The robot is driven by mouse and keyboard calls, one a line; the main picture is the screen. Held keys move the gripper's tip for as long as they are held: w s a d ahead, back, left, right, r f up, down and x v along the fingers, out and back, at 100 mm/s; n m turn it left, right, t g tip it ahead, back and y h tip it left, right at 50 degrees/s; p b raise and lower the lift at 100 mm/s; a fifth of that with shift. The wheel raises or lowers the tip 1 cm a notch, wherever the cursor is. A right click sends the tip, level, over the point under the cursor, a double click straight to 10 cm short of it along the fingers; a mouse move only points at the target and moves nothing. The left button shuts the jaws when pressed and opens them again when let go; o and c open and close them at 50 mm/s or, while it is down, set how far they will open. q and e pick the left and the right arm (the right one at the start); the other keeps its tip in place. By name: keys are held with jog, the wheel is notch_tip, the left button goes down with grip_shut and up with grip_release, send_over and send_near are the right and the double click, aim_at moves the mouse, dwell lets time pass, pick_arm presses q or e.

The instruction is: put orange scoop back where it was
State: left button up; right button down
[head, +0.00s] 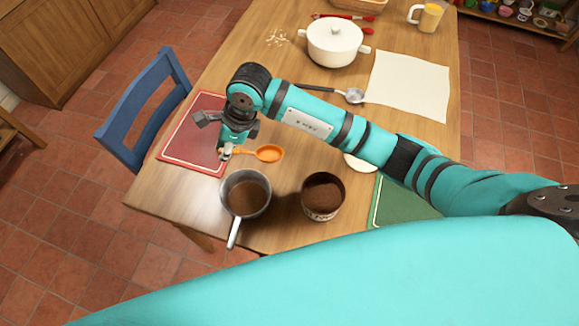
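The orange scoop (268,153) is at the left side of the wooden table, its bowl pointing right, beside the right edge of the red mat (185,152). My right gripper (226,151) reaches across the table from the right and points down at the mat's right edge. Its fingertips appear closed on the end of the scoop's handle. I cannot tell whether the scoop touches the table. My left gripper is not in view.
A saucepan (238,200) with brown contents and a tin of brown powder (322,197) stand just in front of the scoop. A white lidded pot (335,45), a ladle (352,95) and a white cloth (410,85) lie farther back. A green mat (400,207) is at right.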

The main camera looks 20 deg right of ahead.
jog(key=w+d+f+m+t+b, duration=0.1)
jog(key=w+d+m+b, duration=0.1)
jog(key=d+b, duration=0.3)
jog(key=w+d+f+m+b, duration=0.1)
jog(key=w+d+f+b, duration=0.15)
jog(key=d, duration=0.45)
jog(key=shift+h, duration=0.3)
jog(key=f, duration=0.8)
jog(key=shift+d+f, duration=0.3)
jog(key=shift+f, duration=0.1)
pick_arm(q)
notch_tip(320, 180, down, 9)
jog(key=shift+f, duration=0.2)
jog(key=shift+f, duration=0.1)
pick_arm(e)
jog(key=shift+f, duration=0.1)
jog(key=c, duration=1.7)
grip_release()
jog(key=o, duration=0.4)
